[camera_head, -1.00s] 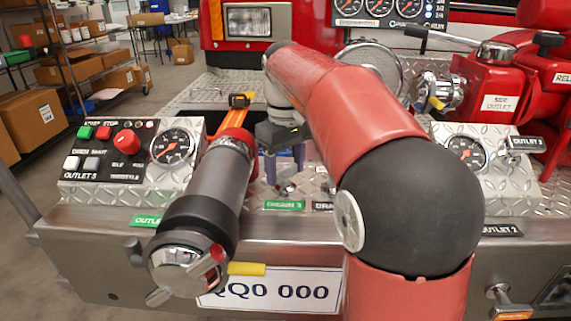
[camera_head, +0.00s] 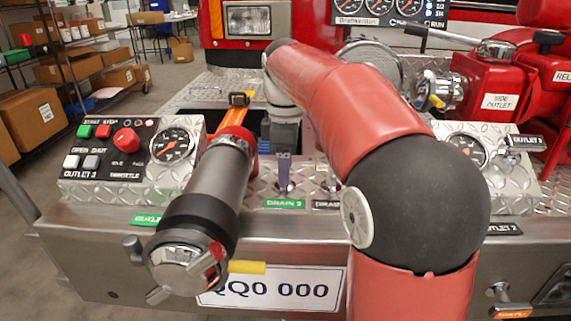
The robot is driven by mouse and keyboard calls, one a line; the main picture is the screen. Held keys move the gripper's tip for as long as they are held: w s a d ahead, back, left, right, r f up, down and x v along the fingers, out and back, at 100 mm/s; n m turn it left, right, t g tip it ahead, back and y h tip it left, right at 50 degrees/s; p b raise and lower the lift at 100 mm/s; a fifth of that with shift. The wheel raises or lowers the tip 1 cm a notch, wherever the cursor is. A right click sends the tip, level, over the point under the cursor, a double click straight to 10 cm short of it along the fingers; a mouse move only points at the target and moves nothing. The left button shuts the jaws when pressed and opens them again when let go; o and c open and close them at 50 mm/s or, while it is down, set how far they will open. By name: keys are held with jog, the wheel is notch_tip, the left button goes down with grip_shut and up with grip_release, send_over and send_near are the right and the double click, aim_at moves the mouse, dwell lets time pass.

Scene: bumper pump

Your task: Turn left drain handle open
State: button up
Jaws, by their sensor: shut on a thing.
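The left drain handle (camera_head: 285,187) is a small metal lever on the diamond-plate bumper, just above the green drain label (camera_head: 284,204). Most of it is hidden behind my fingers. A second drain handle (camera_head: 328,184) stands just to the right, partly hidden by my red arm, above a dark drain label (camera_head: 326,205).
A large grey hose fitting (camera_head: 205,205) with a red collar stands close left of my gripper. A control panel (camera_head: 130,152) with buttons and a gauge is further left. A second gauge panel (camera_head: 475,150) and a red side outlet valve (camera_head: 495,90) are on the right.

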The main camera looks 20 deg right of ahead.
jog(key=shift+n, duration=0.3)
jog(key=o, duration=1)
jog(key=shift+r, duration=3.9)
